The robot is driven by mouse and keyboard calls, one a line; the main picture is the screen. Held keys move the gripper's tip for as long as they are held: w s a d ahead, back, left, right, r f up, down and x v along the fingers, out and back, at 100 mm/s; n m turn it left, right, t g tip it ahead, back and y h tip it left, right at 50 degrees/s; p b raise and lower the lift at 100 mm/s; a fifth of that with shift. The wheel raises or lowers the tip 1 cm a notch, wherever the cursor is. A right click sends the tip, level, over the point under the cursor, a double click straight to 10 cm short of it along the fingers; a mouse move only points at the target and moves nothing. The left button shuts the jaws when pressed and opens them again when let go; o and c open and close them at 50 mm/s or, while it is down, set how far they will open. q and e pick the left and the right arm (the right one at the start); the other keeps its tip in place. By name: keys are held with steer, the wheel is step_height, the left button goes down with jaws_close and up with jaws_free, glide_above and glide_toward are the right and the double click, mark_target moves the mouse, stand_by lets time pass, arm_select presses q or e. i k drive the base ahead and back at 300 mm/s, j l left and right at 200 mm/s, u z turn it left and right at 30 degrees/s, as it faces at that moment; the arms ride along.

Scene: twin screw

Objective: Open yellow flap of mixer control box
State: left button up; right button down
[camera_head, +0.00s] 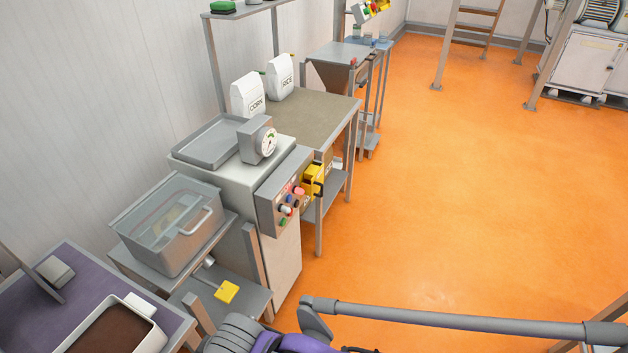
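A grey control box (284,192) with several coloured buttons and knobs is mounted on the side of a light grey cabinet. A yellow part, which looks like a flap (313,180), sits at its far right end; I cannot tell whether it is open or shut. Another small box with yellow parts (376,7) shows at the top edge, too small to make out. I cannot tell which box is the mixer's. Neither of my grippers is in view.
A grey tray (207,142) and a dial gauge (264,142) are on the cabinet. A clear-lidded bin (170,225) stands nearer, left. White bags (247,95) stand on the table behind. A grey rail (450,316) crosses the lower right. The orange floor (450,180) is open.

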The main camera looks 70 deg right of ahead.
mark_target(315, 173)
steer(key=z, duration=2.4)
steer(key=i+u, duration=0.45)
steer(key=i+l+u, duration=0.15)
steer(key=i+u, duration=0.35)
steer(key=k, duration=0.1)
